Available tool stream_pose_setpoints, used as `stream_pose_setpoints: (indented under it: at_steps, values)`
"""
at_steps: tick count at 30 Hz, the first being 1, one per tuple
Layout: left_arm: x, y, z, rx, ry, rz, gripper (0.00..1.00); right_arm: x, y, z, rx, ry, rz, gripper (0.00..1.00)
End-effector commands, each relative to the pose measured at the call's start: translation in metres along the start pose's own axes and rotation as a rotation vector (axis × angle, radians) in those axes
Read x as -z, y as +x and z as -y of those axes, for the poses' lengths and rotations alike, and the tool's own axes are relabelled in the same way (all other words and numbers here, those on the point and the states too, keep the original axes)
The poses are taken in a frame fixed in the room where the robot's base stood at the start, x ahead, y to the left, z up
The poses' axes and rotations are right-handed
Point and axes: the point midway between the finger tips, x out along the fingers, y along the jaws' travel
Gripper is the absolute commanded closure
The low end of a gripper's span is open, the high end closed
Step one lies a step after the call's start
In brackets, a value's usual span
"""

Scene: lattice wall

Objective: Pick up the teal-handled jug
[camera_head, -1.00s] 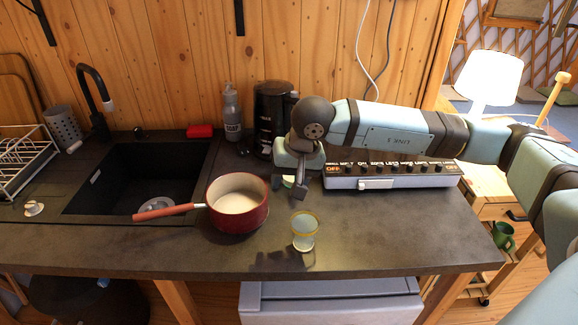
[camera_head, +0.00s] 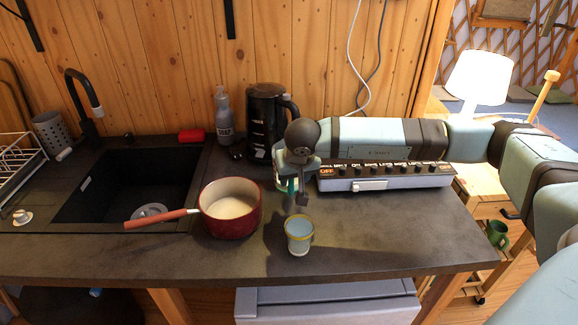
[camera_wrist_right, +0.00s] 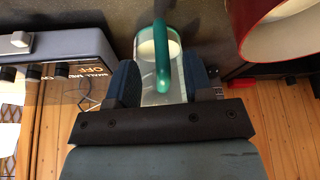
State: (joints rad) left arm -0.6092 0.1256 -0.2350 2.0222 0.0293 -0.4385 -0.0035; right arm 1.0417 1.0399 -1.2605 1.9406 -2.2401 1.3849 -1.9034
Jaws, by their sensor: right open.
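The teal-handled jug (camera_wrist_right: 146,50) is clear-sided with a pale inside and stands on the dark counter. Its curved teal handle (camera_wrist_right: 163,60) shows in the right wrist view between the two fingers of my right gripper (camera_wrist_right: 163,78). The fingers are open, with a gap on both sides of the handle. In the head view my right gripper (camera_head: 298,196) points down at the jug (camera_head: 282,184), which is partly hidden behind it. My left gripper is not in view.
A red saucepan (camera_head: 243,218) stands left of the jug, and a blue cup with a yellow rim (camera_head: 299,240) in front. A black kettle (camera_head: 262,125) is behind. A switch panel (camera_head: 400,182) lies to the right. The counter's right front (camera_head: 390,235) is clear.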

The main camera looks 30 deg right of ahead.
Motion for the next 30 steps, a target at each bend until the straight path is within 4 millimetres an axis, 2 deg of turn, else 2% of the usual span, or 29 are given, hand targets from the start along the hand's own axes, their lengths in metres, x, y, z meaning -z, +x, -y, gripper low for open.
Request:
stream_pose_setpoints:
  at_steps: [6,15,21,30]
  values:
    - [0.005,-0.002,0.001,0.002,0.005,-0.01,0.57,0.003,0.03,0.002,-0.001,0.0,0.002,0.53]
    - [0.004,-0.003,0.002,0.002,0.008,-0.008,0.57,0.003,0.035,0.002,0.001,0.0,0.001,0.53]
    - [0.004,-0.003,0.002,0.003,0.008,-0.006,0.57,0.003,0.035,0.002,0.001,0.0,0.001,0.99]
    - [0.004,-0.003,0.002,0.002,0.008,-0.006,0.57,0.003,0.035,0.002,0.001,0.0,0.0,1.0]
